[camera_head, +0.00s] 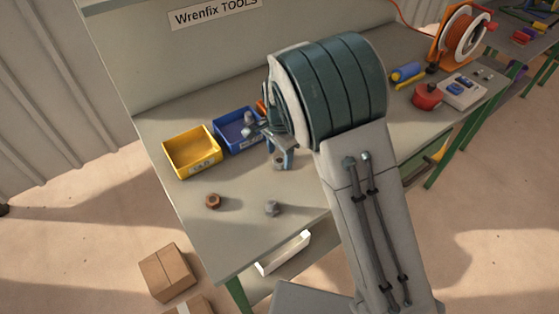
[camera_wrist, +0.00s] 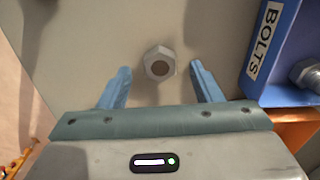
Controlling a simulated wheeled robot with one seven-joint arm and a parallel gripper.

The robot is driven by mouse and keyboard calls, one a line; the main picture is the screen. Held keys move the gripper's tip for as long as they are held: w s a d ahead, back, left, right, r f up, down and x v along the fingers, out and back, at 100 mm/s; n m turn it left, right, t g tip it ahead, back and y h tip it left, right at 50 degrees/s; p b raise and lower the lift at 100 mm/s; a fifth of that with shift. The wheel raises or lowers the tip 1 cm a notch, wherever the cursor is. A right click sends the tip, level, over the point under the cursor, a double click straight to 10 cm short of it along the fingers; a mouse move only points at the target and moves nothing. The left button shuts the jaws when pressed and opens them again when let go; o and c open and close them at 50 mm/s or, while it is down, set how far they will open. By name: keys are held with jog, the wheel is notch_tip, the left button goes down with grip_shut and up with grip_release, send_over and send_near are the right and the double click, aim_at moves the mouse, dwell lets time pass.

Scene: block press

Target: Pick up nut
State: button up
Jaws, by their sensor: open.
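My gripper also shows in the wrist view (camera_wrist: 160,70), with two blue fingers spread apart and nothing held. I cannot tell how far the fingertips are above the bench.
A blue bin (camera_wrist: 278,85) labelled BOLTS, with a metal piece inside, stands close beside one finger. A yellow bin (camera_head: 192,165) stands left of it. A copper-brown nut (camera_head: 213,201) and a grey metal piece (camera_head: 271,209) lie nearer the bench's front edge, with bare bench around them.

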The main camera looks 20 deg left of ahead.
jog(key=shift+f, duration=0.9)
jog(key=shift+c, duration=0.3)
jog(key=c, duration=1.1)
jog(key=shift+o, duration=0.2)
jog(key=shift+r, duration=0.1)
